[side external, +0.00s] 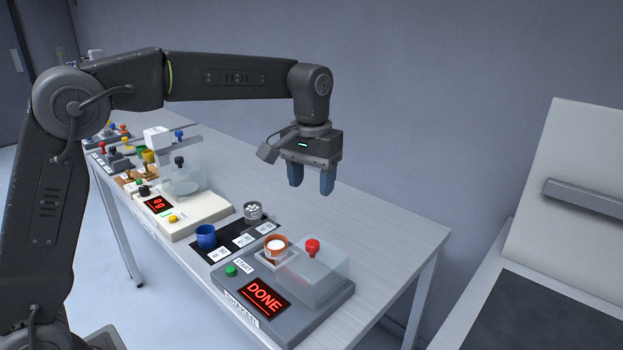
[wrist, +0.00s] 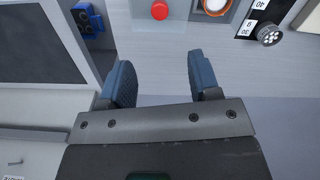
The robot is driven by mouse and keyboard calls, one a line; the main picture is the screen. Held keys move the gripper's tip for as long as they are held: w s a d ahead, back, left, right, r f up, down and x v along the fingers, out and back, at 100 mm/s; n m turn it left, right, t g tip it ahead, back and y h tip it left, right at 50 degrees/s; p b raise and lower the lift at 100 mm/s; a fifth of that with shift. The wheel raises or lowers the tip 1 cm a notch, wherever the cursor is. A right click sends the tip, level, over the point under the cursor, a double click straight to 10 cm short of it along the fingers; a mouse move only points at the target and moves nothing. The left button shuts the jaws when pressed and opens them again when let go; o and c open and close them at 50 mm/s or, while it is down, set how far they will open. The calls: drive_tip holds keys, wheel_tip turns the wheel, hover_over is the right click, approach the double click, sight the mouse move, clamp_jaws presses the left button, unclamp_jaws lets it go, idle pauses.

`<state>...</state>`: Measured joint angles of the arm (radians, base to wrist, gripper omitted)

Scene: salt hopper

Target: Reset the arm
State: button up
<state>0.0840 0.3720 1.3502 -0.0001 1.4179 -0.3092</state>
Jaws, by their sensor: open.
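My gripper (side external: 311,180) hangs in the air above the back part of the table, pointing down. Its two blue fingers are apart with nothing between them. In the wrist view my gripper (wrist: 160,80) is also open and empty, over the pale table edge and floor. The arm reaches across from the left, with its forearm roughly level.
Below my gripper, a grey machine (side external: 285,312) displays DONE, with a clear red-knobbed cover (side external: 318,262) and an orange-rimmed cup (side external: 276,247). A blue cup (side external: 206,237), a shaker-like container (side external: 253,211) and a scale (side external: 190,212) stand leftward. The table's right end (side external: 400,240) is clear.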

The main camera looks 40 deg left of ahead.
drive_tip(key=s+a+r+m+t, duration=0.1)
drive_tip(key=s+r+t, duration=0.1)
drive_tip(key=s, duration=0.5)
drive_tip(key=s+a+r+t, duration=0.1)
drive_tip(key=s+a, duration=0.1)
drive_tip(key=s, duration=0.5)
drive_tip(key=s+f+m+t, duration=0.1)
drive_tip(key=s+f, duration=0.4)
drive_tip(key=s, duration=0.6)
drive_tip(key=shift+s+a+f+m+t, duration=0.2)
drive_tip(key=shift+s+a+m+t, duration=0.15)
drive_tip(key=shift+t, duration=0.45)
